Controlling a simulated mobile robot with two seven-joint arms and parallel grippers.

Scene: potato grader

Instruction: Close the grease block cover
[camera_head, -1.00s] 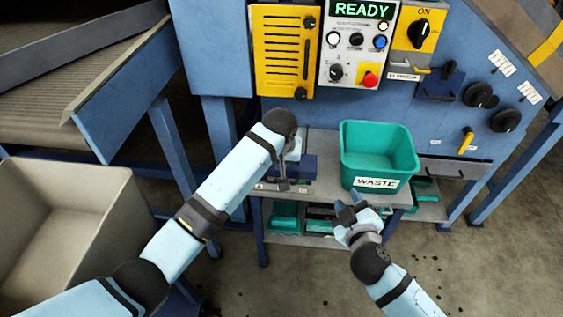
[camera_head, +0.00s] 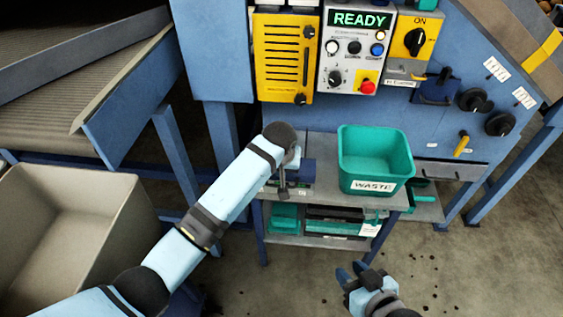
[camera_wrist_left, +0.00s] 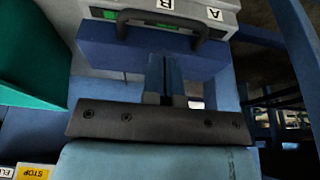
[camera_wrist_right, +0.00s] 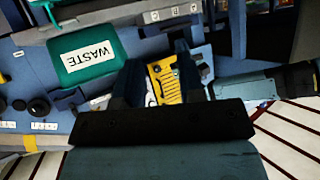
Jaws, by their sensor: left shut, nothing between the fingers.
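A dark blue block (camera_head: 436,90) with a dark raised part on top is on the blue machine front, below the yellow ON switch. It may be the grease block; its cover is too small to tell clearly. My right gripper (camera_head: 352,272) is open and empty, low in front of the bench and well away from that block. Its spread fingers also show in the right wrist view (camera_wrist_right: 158,65).
A green WASTE bin (camera_head: 405,165) stands on the bench (camera_head: 325,150). The control panel (camera_head: 350,80) reads READY, with a yellow slotted cover (camera_head: 262,60) to its left. Black knobs (camera_head: 474,100) are on the right. A beige bin (camera_head: 125,215) stands at left. Floor at lower right is open.

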